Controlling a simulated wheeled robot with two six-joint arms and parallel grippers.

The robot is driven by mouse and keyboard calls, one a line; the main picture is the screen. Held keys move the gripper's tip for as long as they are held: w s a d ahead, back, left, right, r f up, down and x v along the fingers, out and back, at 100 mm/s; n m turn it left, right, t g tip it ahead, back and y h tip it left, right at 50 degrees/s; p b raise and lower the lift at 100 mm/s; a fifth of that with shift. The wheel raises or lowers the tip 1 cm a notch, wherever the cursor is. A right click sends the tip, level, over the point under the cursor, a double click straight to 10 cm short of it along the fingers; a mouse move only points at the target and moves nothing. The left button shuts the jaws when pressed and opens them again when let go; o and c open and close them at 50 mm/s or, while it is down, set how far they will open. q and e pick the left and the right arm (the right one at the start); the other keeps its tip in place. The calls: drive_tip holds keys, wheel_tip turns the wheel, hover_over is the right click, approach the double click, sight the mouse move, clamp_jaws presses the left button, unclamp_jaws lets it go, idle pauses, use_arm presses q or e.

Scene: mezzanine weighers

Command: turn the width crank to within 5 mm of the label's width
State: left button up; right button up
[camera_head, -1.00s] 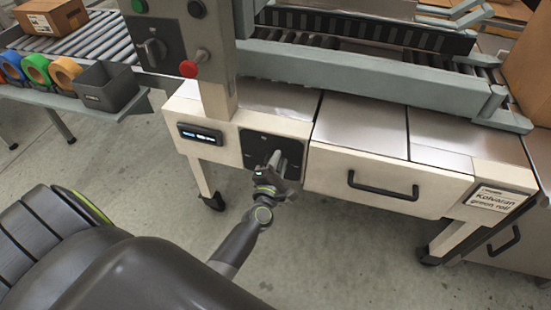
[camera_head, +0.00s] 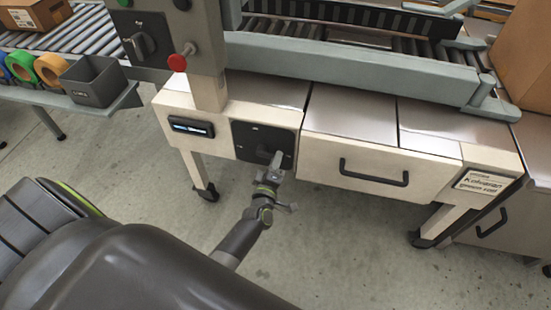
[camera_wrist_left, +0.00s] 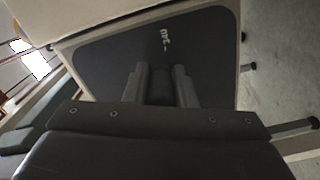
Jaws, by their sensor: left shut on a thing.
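The width crank (camera_head: 277,157) sits on a dark square panel (camera_head: 252,134) on the front of the cream machine. My left gripper (camera_head: 275,168) is at the crank, low on the right of that panel. In the left wrist view its two fingers (camera_wrist_left: 161,86) are closed on the dark crank handle (camera_wrist_left: 160,90), with the dark panel (camera_wrist_left: 110,55) behind. Most of the crank is hidden by the gripper. A small lit display (camera_head: 191,126) is left of the panel; its digits are too small to read. My right gripper is not in view.
A red button (camera_head: 177,62) and a black rotary switch (camera_head: 140,45) are on the grey post above. A drawer handle (camera_head: 374,172) is to the right. A card (camera_head: 482,183) reads "Kolvaran green roll". A grey bin (camera_head: 100,82) and tape rolls stand left. A carton (camera_head: 35,14) sits on the rollers.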

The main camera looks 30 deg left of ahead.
use_arm(q)
drive_tip(key=shift+a+f+m, duration=0.15)
drive_tip(key=shift+f+m, duration=0.1)
drive_tip(key=shift+m, duration=0.65)
drive_tip(key=o, duration=0.9)
drive_tip(key=shift+c, duration=0.2)
drive_tip(key=shift+o, duration=0.4)
drive_tip(key=shift+s+f, duration=0.1)
